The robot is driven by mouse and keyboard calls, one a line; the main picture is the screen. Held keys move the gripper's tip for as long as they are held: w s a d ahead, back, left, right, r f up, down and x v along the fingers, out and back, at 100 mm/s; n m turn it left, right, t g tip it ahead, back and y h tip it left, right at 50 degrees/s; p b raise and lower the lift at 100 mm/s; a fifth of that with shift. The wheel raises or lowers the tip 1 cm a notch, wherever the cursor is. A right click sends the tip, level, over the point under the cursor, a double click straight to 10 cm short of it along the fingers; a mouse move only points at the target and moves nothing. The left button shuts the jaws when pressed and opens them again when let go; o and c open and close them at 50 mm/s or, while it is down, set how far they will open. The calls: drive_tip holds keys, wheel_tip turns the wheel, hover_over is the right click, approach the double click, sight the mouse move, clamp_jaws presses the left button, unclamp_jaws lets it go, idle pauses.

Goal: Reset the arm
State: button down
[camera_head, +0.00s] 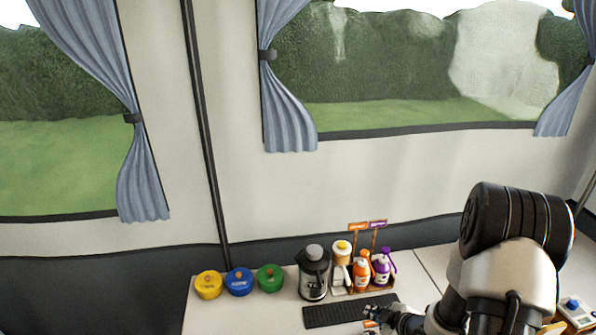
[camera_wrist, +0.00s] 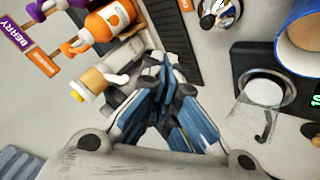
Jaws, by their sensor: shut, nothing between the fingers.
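My gripper (camera_head: 375,318) is low at the bottom edge of the head view, over the counter near the front of a black mat (camera_head: 335,313). In the wrist view my gripper (camera_wrist: 172,78) shows blue finger pads drawn together with nothing held between them. My arm comes in from the right side of the head view and hides part of the counter there.
A tray holds an orange bottle (camera_head: 362,272) and a purple bottle (camera_head: 382,268). A blue cup (camera_wrist: 284,48) is in the wrist view.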

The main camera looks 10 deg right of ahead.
drive_tip(key=s+a+r+m+g+h, duration=0.1)
drive_tip(key=s+r+m+h, duration=0.15)
drive_tip(key=r, duration=0.85)
drive_tip(key=s+a+r+m+g+h, duration=0.1)
drive_tip(key=s+r+m+h, duration=0.2)
drive_tip(key=r, duration=0.8)
drive_tip(key=s+a+r+m+y, duration=0.1)
drive_tip(key=s+a+r+m, duration=0.1)
drive_tip(key=s, duration=0.4)
drive_tip(key=s+a+r+m+g+y, duration=0.1)
drive_tip(key=s+a+r+m, duration=0.1)
drive_tip(key=s+a, duration=0.3)
drive_tip(key=s+a+r+m+g+y, duration=0.1)
drive_tip(key=s+a+r, duration=0.3)
drive_tip(key=s, duration=0.4)
drive_tip(key=shift+s+a+r+m, duration=0.3)
drive_tip(key=shift+s+m, duration=0.1)
drive_tip(key=shift+m, duration=0.15)
drive_tip(key=shift+y, duration=0.25)
